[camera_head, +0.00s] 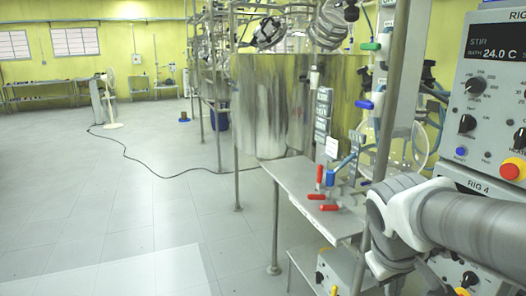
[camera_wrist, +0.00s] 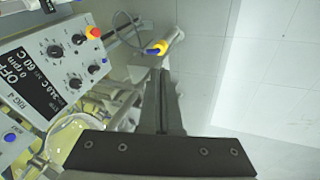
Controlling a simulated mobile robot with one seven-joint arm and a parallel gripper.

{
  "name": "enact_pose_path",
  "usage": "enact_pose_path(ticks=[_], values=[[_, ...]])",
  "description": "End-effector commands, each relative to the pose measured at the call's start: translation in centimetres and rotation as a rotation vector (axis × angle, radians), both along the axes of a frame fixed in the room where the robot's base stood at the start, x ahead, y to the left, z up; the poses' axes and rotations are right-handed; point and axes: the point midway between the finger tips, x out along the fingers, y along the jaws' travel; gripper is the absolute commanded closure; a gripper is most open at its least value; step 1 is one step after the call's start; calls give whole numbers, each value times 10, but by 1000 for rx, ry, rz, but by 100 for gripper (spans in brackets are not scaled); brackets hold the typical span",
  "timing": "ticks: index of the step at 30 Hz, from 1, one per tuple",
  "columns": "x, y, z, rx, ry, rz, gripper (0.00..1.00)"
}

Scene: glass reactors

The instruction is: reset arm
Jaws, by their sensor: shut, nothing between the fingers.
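My gripper (camera_wrist: 163,78) shows in the wrist view, with its dark fingers together and nothing between them. The fingers point up the picture from a wide black bar at the bottom. A yellow and blue piece (camera_wrist: 158,47) appears just beyond the fingertips; I cannot tell whether they touch it. In the head view my arm (camera_head: 470,222) enters from the right edge and bends at a joint near the metal bench. My gripper is not visible in that view.
A control box with knobs and a red button (camera_wrist: 93,32) lies left of my fingers; a similar box (camera_head: 495,90) is at right in the head view. Red-handled valves (camera_head: 330,207) sit on the metal bench (camera_head: 300,180). Open floor (camera_head: 120,200) spreads left; a cable crosses it.

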Motion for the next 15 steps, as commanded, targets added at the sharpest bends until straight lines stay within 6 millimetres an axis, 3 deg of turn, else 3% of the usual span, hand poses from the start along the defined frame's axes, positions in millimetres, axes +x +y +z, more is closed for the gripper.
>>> enact_pose_path(ticks=[3, 13, 15], values=[[-25, 25, 11, 112, -83, -46, 100], [-73, 81, 23, 366, -240, -129, 100], [-73, 82, 47, 370, -236, -132, 100]])
